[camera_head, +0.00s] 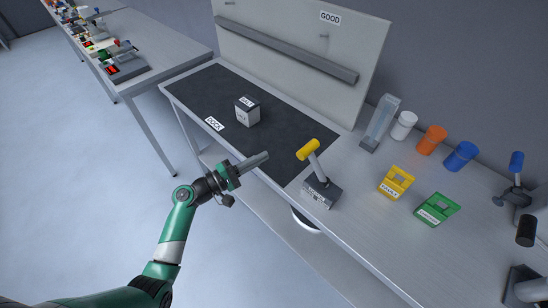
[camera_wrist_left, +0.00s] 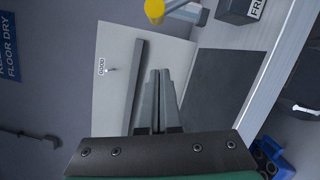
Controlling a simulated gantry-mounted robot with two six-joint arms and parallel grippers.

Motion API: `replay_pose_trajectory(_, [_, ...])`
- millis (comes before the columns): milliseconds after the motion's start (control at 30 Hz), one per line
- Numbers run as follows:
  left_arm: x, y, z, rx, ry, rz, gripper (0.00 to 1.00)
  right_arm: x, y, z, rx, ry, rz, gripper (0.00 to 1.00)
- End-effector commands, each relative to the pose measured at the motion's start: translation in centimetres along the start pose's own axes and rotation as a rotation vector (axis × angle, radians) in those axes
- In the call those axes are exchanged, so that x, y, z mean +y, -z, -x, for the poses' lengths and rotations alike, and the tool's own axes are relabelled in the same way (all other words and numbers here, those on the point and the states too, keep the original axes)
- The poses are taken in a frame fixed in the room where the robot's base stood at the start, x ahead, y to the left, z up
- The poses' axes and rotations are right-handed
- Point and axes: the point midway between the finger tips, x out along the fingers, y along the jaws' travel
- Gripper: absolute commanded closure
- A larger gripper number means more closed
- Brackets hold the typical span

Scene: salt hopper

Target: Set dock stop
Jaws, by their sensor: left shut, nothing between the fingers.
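A lever with a yellow knob (camera_head: 308,150) leans up and left from a grey base box (camera_head: 321,194) at the front edge of the table, right of the dark mat. The knob also shows at the top of the left wrist view (camera_wrist_left: 154,10), with the base box (camera_wrist_left: 236,12) and part of a label reading "FRE". The dark mat (camera_head: 200,92) has a "DOCK" label (camera_head: 214,124) at its front edge. My left gripper (camera_head: 266,156) is shut and empty, left of the lever and apart from it, near the mat's front edge. My right gripper is out of view.
A grey box labelled salt (camera_head: 247,112) stands on the mat. An upright back panel (camera_head: 290,30) carries a rail and a "GOOD" sign. A clear hopper-like column (camera_head: 380,122), several coloured jars, a yellow holder (camera_head: 396,182) and a green holder (camera_head: 436,209) stand right of the lever.

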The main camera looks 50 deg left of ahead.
Motion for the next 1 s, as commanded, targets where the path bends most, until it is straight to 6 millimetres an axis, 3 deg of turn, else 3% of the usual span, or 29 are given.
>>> replay_pose_trajectory(433, [-0.1,-0.3,-9.2,-0.004,0.001,-0.002,1.0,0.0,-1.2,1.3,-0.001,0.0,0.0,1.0])
replay_pose_trajectory(633, [0.1,-3.4,-9.6,-0.002,0.001,-0.002,1.0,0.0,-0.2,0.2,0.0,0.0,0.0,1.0])
replay_pose_trajectory(1000, [0.0,-4.0,-9.7,0.0,0.0,-0.002,1.0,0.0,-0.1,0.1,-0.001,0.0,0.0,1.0])
